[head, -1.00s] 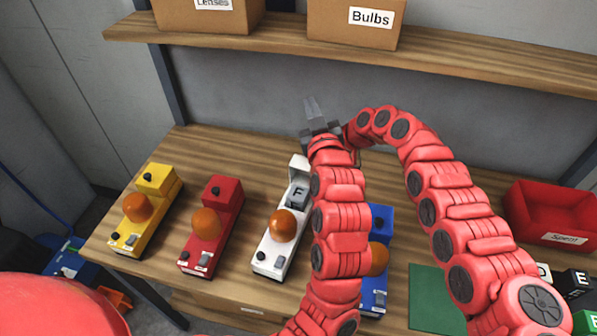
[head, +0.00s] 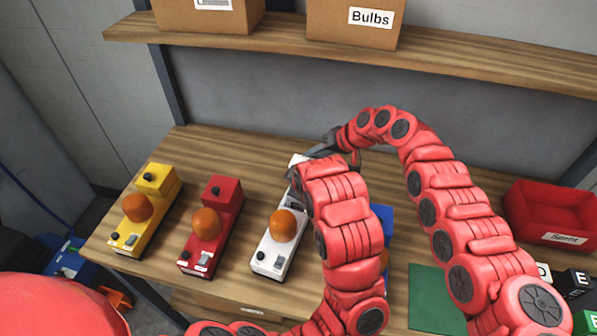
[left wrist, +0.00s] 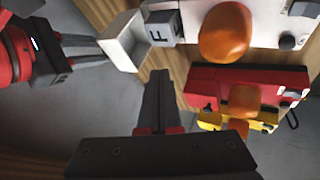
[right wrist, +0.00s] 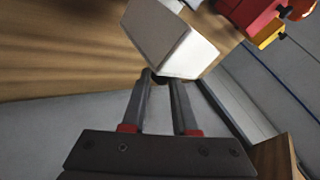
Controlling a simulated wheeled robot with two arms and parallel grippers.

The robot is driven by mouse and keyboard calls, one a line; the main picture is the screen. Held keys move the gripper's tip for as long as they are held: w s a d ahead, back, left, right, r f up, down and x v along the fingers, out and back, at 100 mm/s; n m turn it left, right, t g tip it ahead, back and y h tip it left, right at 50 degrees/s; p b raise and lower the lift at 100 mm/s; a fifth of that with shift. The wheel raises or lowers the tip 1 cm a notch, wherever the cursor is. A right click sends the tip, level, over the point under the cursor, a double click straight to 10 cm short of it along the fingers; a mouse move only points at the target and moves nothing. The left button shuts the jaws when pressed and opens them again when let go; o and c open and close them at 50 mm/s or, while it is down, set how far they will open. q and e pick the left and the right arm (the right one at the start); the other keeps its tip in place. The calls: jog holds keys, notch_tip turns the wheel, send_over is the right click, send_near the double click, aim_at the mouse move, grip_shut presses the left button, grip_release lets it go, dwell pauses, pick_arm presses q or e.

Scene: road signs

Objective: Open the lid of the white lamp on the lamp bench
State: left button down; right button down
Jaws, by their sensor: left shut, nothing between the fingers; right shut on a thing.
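The white lamp (head: 272,257) stands on the wooden lamp bench (head: 250,160), with an orange dome. Its lid (left wrist: 125,42) is swung up and stands open at the far end, its top edge also showing in the head view (head: 297,160). A grey block marked F (left wrist: 159,30) sits in the uncovered compartment. My right gripper (right wrist: 160,77) is shut on the dark knob of the lid; in the head view it (head: 318,151) is at the lid's far side. My left gripper (left wrist: 158,75) is shut and empty, near the lid; my left arm hides it in the head view.
A red lamp (head: 217,232) and a yellow lamp (head: 155,183) stand to the left. A blue lamp (head: 383,215) is mostly hidden behind my left arm. A red Spent bin (head: 553,213), a green mat (head: 432,300) and lettered blocks (head: 574,283) are at right. A shelf (head: 450,65) runs above.

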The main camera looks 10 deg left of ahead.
pick_arm(q)
jog(key=w+f, duration=0.2)
jog(key=w, duration=0.1)
jog(key=w+a+f, duration=0.1)
jog(key=w, duration=0.1)
jog(key=shift+w+f, duration=0.15)
jog(key=shift+f, duration=0.1)
jog(key=shift+w+d, duration=0.1)
jog(key=shift+w, duration=0.55)
jog(key=shift+w+d+r, duration=0.1)
jog(key=shift+w+r, duration=0.15)
jog(key=shift+w, duration=0.5)
